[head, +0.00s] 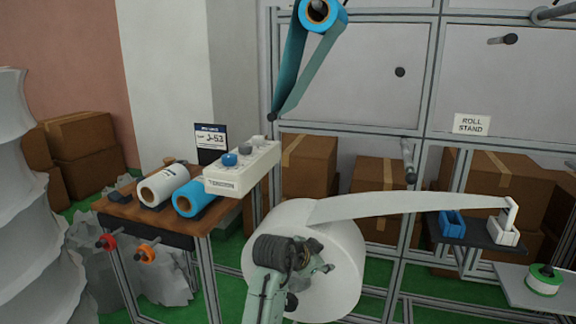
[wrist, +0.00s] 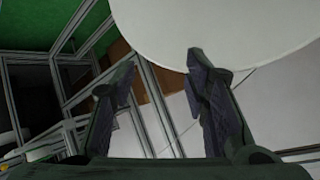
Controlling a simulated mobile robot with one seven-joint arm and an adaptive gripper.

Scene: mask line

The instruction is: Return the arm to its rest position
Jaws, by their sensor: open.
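My gripper (wrist: 160,75) is open in the wrist view, with its two dark fingers apart and nothing between them. A large white roll (wrist: 225,30) fills the upper right of that view, behind and above the fingertips. In the head view my arm comes up from the bottom edge in front of the large white roll (head: 340,265). The fingers are mostly hidden there behind my wrist. I cannot tell whether the gripper touches the roll. A white web (head: 400,205) runs from the top of the roll to the right.
A wooden table (head: 118,208) at left holds a white roll (head: 163,186) and a blue roll (head: 193,196). A white tension box (head: 243,168) stands right of them. A dark shelf (head: 470,233) carries a blue holder (head: 452,224) and a white holder (head: 503,230). Metal framing stands behind.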

